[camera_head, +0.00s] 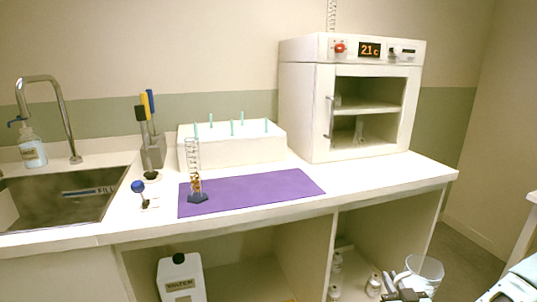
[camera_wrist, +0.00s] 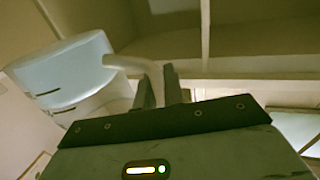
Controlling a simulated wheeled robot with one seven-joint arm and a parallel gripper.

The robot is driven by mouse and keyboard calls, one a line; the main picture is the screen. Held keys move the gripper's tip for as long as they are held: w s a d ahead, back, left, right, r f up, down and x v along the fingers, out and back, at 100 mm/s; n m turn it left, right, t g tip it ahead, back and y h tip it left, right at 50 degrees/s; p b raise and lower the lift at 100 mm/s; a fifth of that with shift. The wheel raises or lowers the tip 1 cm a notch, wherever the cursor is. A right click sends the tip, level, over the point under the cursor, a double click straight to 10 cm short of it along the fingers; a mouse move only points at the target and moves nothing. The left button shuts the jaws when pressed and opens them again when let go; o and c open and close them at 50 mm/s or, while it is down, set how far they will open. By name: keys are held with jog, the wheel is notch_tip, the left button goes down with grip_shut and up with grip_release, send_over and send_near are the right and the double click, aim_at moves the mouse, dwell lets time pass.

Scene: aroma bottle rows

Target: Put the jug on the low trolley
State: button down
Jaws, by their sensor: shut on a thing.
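The jug (camera_head: 425,270) is a clear, pale vessel with a wide round rim, at the lower right in the head view, in front of the open cabinet. It fills the left of the wrist view (camera_wrist: 68,78), tilted in that picture, with its pale handle (camera_wrist: 130,63) reaching to the fingers. My gripper (camera_head: 404,288) is shut on the jug's handle; its dark fingers also show in the wrist view (camera_wrist: 158,86). A pale blue-green surface (camera_head: 518,285) is cut off at the lower right corner; I cannot tell whether it is the low trolley.
The white counter (camera_head: 376,178) holds a purple mat (camera_head: 252,188), a white rack (camera_head: 235,150) and an oven-like cabinet (camera_head: 297,110). Small white bottles (camera_head: 373,284) and a labelled canister (camera_head: 181,279) stand in the open cabinets below. Bare floor (camera_head: 468,250) shows to the right.

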notch_tip(320, 180, up, 10)
jog(key=p, duration=0.8)
jog(key=s+f, duration=0.3)
jog(key=s, duration=0.6)
jog(key=shift+f, duration=0.35)
